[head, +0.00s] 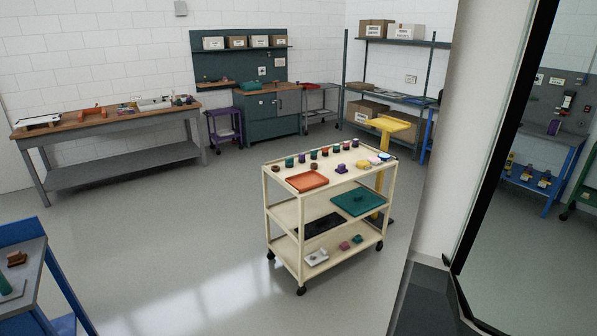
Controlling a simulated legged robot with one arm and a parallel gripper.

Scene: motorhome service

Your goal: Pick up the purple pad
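A small purple piece (341,168) lies on the top shelf of a cream trolley (283,202), near the middle of its front edge. It looks like a pad, but it is too small to tell for sure. Another purple item (554,127) is on a blue bench at the far right, seen past a dark frame; its kind is unclear. My gripper is not in view.
An orange tray (307,181), a yellow piece (362,165) and several small jars share the trolley top. A yellow stand (390,124) is close behind the trolley. A blue table (22,262) is at lower left. A dark frame (503,140) borders the right. The grey floor (180,230) left of the trolley is clear.

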